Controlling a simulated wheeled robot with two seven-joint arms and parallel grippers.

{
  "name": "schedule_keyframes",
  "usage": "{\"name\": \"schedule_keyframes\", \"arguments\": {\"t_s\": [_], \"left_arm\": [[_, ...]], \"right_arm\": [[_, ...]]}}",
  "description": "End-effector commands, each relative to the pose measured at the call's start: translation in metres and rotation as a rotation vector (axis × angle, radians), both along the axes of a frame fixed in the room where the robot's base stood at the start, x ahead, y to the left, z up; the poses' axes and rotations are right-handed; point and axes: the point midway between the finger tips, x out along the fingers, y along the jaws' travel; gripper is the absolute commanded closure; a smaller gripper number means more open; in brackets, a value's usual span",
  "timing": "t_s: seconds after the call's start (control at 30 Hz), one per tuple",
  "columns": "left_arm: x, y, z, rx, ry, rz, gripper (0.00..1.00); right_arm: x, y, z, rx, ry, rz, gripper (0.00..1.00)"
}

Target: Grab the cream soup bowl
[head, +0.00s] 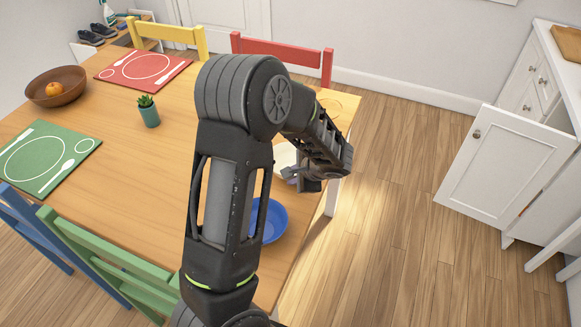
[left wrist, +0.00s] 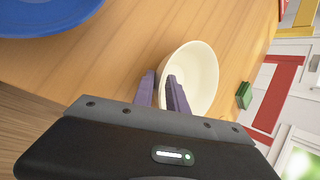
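The cream soup bowl (left wrist: 203,75) stands upright on the wooden table in the left wrist view. In the head view it (head: 284,156) is mostly hidden by my left arm and gripper. My left gripper (left wrist: 163,82) has its purple fingers at the bowl's near rim, one outside the wall and one over the inside. A gap shows between the fingertips, and I see no clear grip on the wall. In the head view my left gripper (head: 293,174) is at the table's right edge. My right gripper is not in view.
The table also holds a potted plant (head: 148,111), a wooden fruit bowl (head: 68,92) and red (head: 120,72) and green placemats (head: 67,172). Chairs surround it. Floor on the right is free, before an open cabinet door (head: 500,160).

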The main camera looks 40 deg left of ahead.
Motion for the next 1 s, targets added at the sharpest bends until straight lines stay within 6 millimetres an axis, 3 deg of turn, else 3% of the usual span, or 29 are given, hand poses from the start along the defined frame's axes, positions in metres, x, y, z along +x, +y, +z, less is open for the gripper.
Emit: {"name": "schedule_keyframes", "arguments": {"t_s": [0.67,0.87,1.0], "left_arm": [[0.0012,0.0029,-0.0043,-0.001,-0.001,-0.001,0.82],[0.0012,0.0029,-0.0043,-0.001,-0.001,-0.001,0.99],[0.0012,0.0031,-0.0040,0.000,-0.001,-0.001,1.00]], "right_arm": [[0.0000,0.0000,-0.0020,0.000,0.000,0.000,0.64],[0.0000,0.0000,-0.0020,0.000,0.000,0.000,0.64],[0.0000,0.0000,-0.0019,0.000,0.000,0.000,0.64]]}}
